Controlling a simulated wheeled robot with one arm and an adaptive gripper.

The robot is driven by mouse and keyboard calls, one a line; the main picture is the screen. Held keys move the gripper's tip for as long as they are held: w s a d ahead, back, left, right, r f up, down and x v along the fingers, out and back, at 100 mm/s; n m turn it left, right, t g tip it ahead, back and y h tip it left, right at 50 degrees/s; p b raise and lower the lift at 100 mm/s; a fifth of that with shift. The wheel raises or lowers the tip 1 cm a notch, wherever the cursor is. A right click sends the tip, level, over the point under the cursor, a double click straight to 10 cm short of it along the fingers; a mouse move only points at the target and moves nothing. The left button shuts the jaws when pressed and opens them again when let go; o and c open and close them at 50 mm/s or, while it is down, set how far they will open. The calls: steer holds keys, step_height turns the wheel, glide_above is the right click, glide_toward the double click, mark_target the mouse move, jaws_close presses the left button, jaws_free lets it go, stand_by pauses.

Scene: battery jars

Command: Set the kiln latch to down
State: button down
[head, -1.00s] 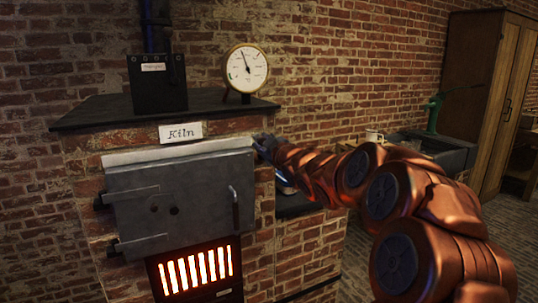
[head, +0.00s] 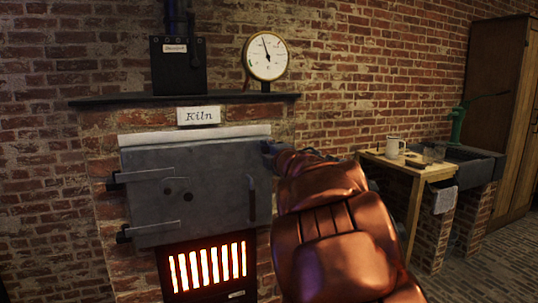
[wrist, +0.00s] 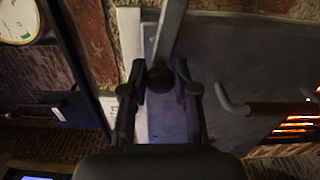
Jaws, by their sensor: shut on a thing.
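The kiln door (head: 200,195) is a grey metal slab, shut in the brick kiln front. My gripper (head: 267,150) is at its upper right edge in the head view. In the wrist view my gripper (wrist: 160,86) has its two fingers closed around a dark round knob (wrist: 160,77). The knob sits at the end of a flat grey latch bar (wrist: 170,28), which runs towards the top of that picture, roughly across the line of the door handle (wrist: 272,108). In the head view the latch is hidden behind my gripper and arm.
The door handle (head: 252,198) stands out just below my gripper. The glowing grate (head: 208,268) is under the door. A gauge (head: 266,57) stands on the dark kiln top (head: 120,101). A wooden table (head: 415,169) with a mug (head: 394,146) is at right.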

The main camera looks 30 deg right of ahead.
steer(key=shift+f+n+b, duration=0.85)
steer(key=shift+n+b, duration=0.05)
steer(key=shift+n, duration=0.2)
steer(key=c, duration=0.9)
jaws_free()
steer(key=shift+o, duration=0.2)
steer(key=s+a, duration=0.1)
steer(key=s, duration=1.1)
